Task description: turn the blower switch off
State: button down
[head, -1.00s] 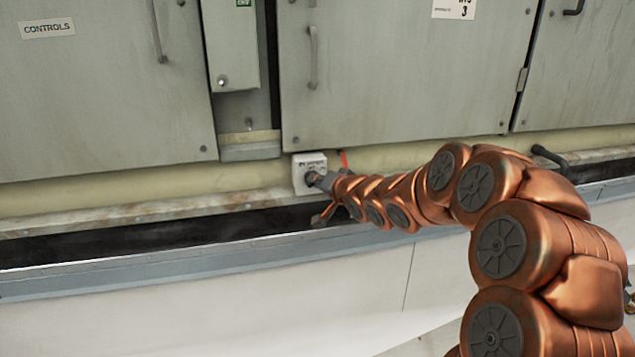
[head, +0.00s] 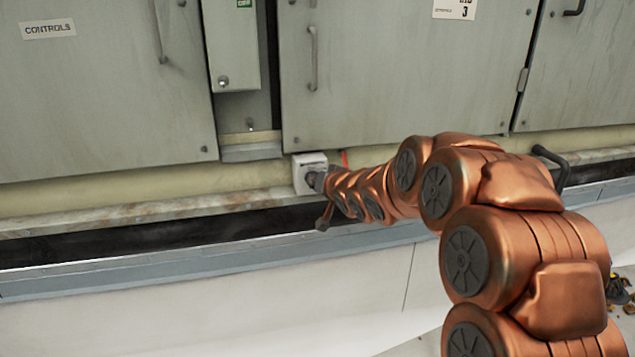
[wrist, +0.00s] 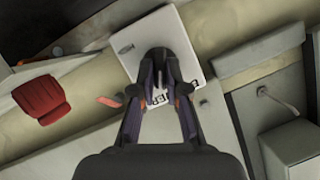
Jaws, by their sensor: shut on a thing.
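The blower switch is a small white box (head: 303,172) on the pale ledge strip below the cabinet doors in the head view. Its white face (wrist: 186,32) fills the upper middle of the wrist view at a tilt, with partly covered black lettering. My gripper (wrist: 160,76) is at the front of this face, its two dark fingers shut on the switch's dark knob, which they mostly hide. In the head view my gripper (head: 317,181) meets the box's right side, largely hidden by my copper-coloured wrist. The knob's exact setting cannot be read.
A red object (wrist: 41,99) lies left of the box in the wrist view. Grey cabinet doors (head: 385,75) rise above, and a narrow grey cabinet (head: 231,45) stands above left. A dark trough (head: 130,238) with a grey edge runs below the ledge.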

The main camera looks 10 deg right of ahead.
jog(key=shift+a+n+h+b, duration=0.15)
jog(key=shift+n+h+b, duration=0.45)
jog(key=shift+n+h, duration=0.55)
jog(key=shift+n, duration=0.25)
jog(key=c, duration=1.2)
grip_release()
jog(key=shift+s+r, duration=0.1)
jog(key=shift+v, duration=5.9)
jog(key=shift+r, duration=0.15)
